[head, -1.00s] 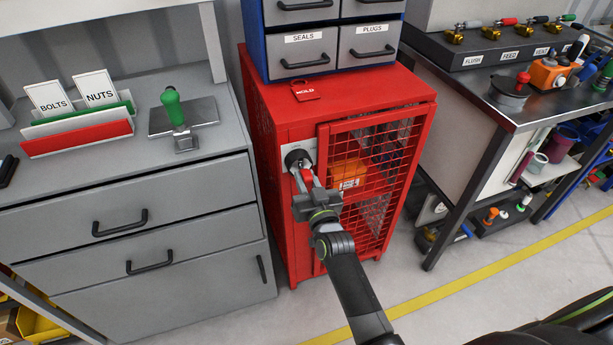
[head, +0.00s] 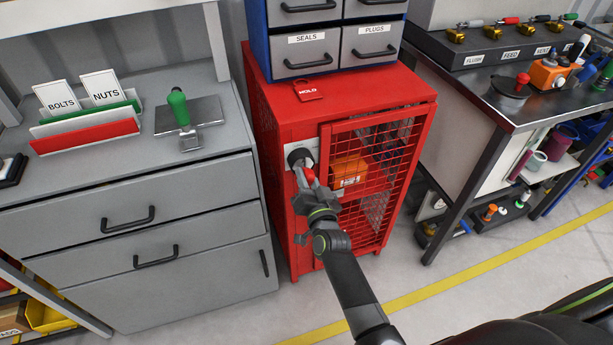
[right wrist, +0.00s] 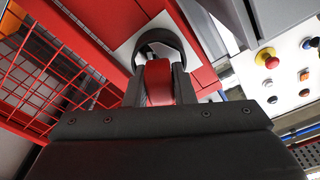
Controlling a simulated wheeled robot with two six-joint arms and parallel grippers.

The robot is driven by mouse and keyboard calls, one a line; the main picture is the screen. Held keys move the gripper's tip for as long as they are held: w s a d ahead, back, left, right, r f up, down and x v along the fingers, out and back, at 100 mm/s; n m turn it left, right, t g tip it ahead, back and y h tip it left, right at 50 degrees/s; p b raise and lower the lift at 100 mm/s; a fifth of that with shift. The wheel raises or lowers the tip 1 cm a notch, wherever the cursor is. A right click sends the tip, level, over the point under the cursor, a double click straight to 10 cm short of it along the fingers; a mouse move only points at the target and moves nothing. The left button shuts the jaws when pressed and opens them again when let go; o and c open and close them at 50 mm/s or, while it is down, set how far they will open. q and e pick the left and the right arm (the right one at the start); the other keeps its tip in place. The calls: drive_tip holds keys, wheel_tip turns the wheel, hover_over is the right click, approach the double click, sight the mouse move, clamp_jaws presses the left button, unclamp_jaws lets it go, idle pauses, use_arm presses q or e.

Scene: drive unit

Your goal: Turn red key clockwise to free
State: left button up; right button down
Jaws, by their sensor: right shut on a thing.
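The red key (head: 309,177) sits at a round dark lock collar (head: 299,157) on a pale plate at the left of the red cabinet's mesh door. My right gripper (head: 306,182) is shut on the key, reaching up from below. In the right wrist view the red key (right wrist: 159,80) is between my two fingers (right wrist: 160,88), and the dark collar (right wrist: 163,42) is just beyond it. The fingers hide part of the key, so its exact turn angle is hard to tell. The mesh door (head: 398,135) looks shut. My left gripper is not in view.
A grey drawer unit (head: 130,240) stands left of the red cabinet (head: 280,115). A blue drawer box (head: 266,50) and a red HOLD tag (head: 308,92) are on the cabinet's top. A steel workbench (head: 480,100) stands to the right. The floor in front is clear.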

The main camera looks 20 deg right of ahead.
drive_tip(key=m, duration=0.2)
drive_tip(key=shift+r+m+p, duration=0.15)
drive_tip(key=shift+m+p, duration=0.15)
drive_tip(key=shift+d+m, duration=0.1)
drive_tip(key=shift+m, duration=0.3)
drive_tip(key=shift+m+p, duration=0.3)
drive_tip(key=shift+m, duration=1.2)
drive_tip(key=c, duration=1.2)
unclamp_jaws()
